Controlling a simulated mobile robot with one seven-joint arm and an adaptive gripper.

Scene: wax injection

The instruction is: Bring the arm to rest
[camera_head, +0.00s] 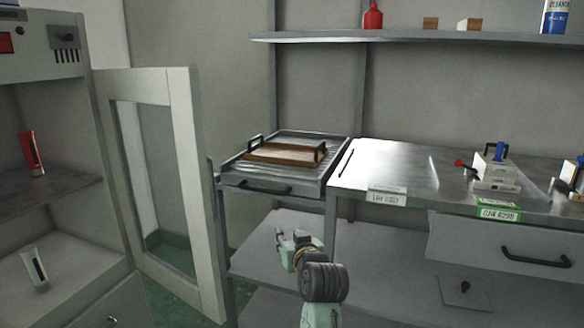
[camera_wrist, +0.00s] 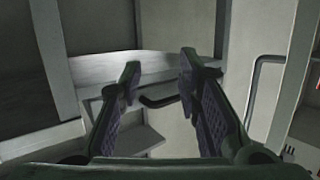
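My gripper (camera_wrist: 158,85) is open in the wrist view. Its two dark padded fingers stand apart and nothing is held between them. In the head view my arm rises from the bottom centre, in front of the bench, and my gripper (camera_head: 284,238) points away to the left, below the level of the bench top. The fingers are small and hard to make out there. Beyond the fingers in the wrist view is a dark bar handle (camera_wrist: 160,101), with a gap that I cannot measure.
A white-framed glazed door (camera_head: 190,190) stands open at left beside a cabinet with two tubes. Clamped moulds (camera_head: 495,168) stand at right. A wall shelf (camera_head: 420,37) runs above.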

